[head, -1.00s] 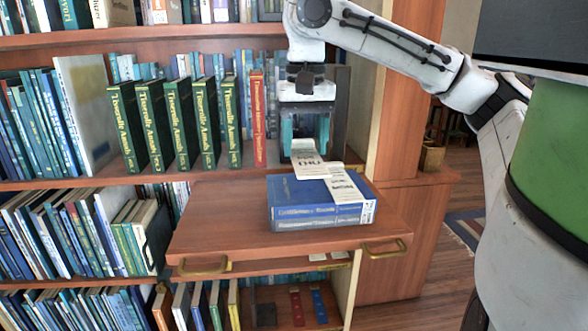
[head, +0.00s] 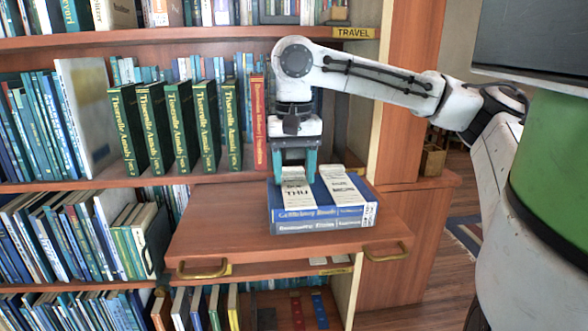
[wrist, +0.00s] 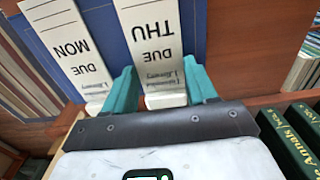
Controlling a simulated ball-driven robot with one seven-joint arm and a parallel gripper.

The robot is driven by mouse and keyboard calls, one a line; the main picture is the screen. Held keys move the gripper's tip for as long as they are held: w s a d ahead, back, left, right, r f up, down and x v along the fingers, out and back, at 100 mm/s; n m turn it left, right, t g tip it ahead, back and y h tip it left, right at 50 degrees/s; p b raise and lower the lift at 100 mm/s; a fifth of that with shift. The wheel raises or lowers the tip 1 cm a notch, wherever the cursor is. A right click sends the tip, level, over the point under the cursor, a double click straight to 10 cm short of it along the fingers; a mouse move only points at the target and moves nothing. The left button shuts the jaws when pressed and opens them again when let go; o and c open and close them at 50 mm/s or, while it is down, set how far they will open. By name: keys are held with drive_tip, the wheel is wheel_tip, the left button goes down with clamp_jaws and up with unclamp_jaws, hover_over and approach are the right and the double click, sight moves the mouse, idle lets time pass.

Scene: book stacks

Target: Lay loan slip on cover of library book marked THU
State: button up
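A white loan slip reading DUE THU (head: 298,201) is at the left half of the top blue book's cover (head: 324,190); it also shows in the wrist view (wrist: 150,40). It looks flat on or just above the cover; I cannot tell if it touches. A second slip reading DUE MON (head: 343,192) lies beside it on the right. My gripper (head: 293,180) points down over the book's rear left part. Its teal fingers stand on both sides of the THU slip's white end tab (wrist: 166,100), closely enough to look shut on it. I read THU only on the slip.
The blue books are stacked on a wooden pull-out board (head: 225,225) with brass handles (head: 205,270). Green books (head: 165,125) and a red book (head: 258,120) stand on the shelf behind. The board is bare left of the stack.

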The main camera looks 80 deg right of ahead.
sight(294, 182)
drive_tip(key=o, duration=0.4)
drive_tip(key=shift+o, duration=0.2)
wheel_tip(294, 182, up, 12)
drive_tip(key=p, duration=0.1)
drive_tip(key=shift+r+p, duration=0.15)
drive_tip(key=shift+p, duration=0.2)
idle(0.4)
